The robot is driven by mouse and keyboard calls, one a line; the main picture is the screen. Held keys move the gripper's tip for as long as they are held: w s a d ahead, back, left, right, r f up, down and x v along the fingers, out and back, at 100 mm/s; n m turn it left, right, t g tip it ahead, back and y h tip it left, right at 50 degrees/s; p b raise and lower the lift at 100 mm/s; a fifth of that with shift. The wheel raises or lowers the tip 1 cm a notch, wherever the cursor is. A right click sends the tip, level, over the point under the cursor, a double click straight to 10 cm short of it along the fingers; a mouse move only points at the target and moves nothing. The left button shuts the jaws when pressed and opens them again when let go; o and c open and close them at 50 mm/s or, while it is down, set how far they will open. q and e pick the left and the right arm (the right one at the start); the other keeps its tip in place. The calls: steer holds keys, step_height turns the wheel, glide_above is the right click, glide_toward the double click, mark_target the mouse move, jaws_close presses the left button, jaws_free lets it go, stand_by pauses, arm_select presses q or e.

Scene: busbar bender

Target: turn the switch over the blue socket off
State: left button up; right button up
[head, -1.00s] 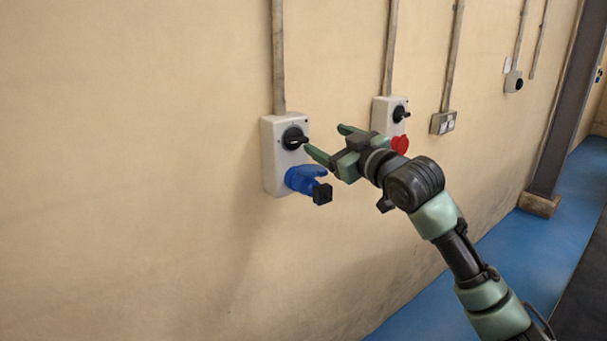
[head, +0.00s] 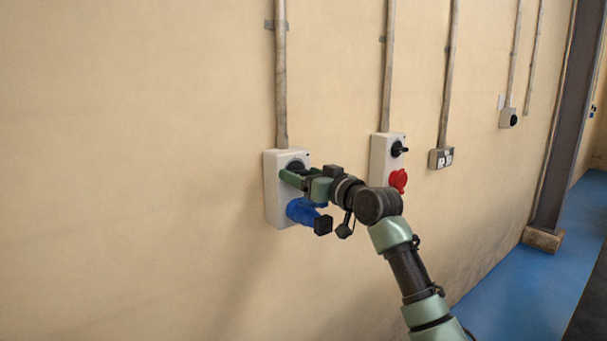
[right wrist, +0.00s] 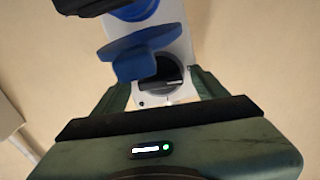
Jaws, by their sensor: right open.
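The blue socket (head: 301,211) is on the lower part of a white wall box (head: 274,206), with a blue plug part and black end sticking out. The black rotary switch (head: 296,163) is above it, largely hidden by my gripper in the head view. In the right wrist view, the switch knob (right wrist: 158,76) shows between my fingers, its bar lying across the picture. The blue lid (right wrist: 138,48) partly overlaps it. My right gripper (head: 295,175) is open, its fingers on either side of the knob; contact cannot be told. My left gripper is not in view.
A second white box with a black switch (head: 398,149) and a red socket (head: 397,181) is to the right. A grey double outlet (head: 441,158) and conduits (head: 281,75) run along the wall. A steel column (head: 567,125) stands at the right. The wall on the left is bare.

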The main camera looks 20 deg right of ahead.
steer(key=c, duration=1.4)
steer(key=shift+n, duration=0.8)
steer(key=o, duration=1.4)
steer(key=b+v, duration=0.2)
steer(key=v, duration=0.4)
steer(key=shift+s+d, duration=0.15)
steer(key=shift+s, duration=0.2)
steer(key=shift+s+d, duration=0.15)
steer(key=shift+s, duration=0.4)
